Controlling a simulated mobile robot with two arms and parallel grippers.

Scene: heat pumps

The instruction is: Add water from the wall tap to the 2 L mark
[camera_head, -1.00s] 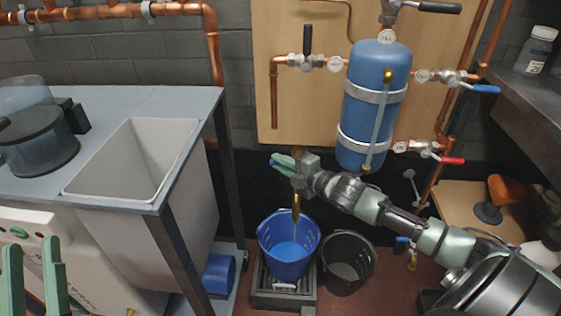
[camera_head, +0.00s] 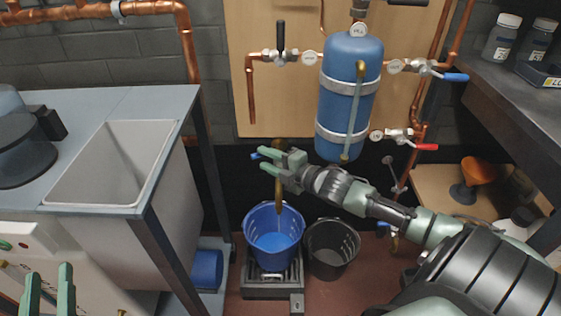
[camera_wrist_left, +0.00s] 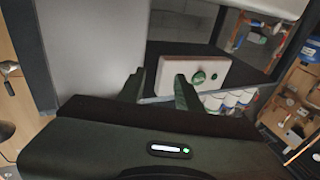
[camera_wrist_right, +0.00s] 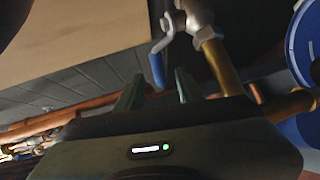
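The wall tap (camera_head: 279,192) is a brass spout above a blue bucket (camera_head: 275,246). Its blue lever (camera_wrist_right: 158,68) shows in the right wrist view, just beyond and between my right fingertips. My right gripper (camera_head: 268,163) is open at the tap; I cannot tell if a finger touches the lever. A thin stream seems to fall from the spout into the bucket. Lighter blue water (camera_head: 274,243) seems to lie inside; no 2 L mark is readable. My left gripper (camera_head: 48,284) is open and empty at the lower left; its fingers also show in the left wrist view (camera_wrist_left: 158,88).
The blue bucket stands on a dark grated stand (camera_head: 272,284). A black bucket (camera_head: 331,262) stands to its right. A sink (camera_head: 112,165) on a grey bench is at left. A blue tank (camera_head: 349,95) with valves hangs on the wall board. A dark counter is at right.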

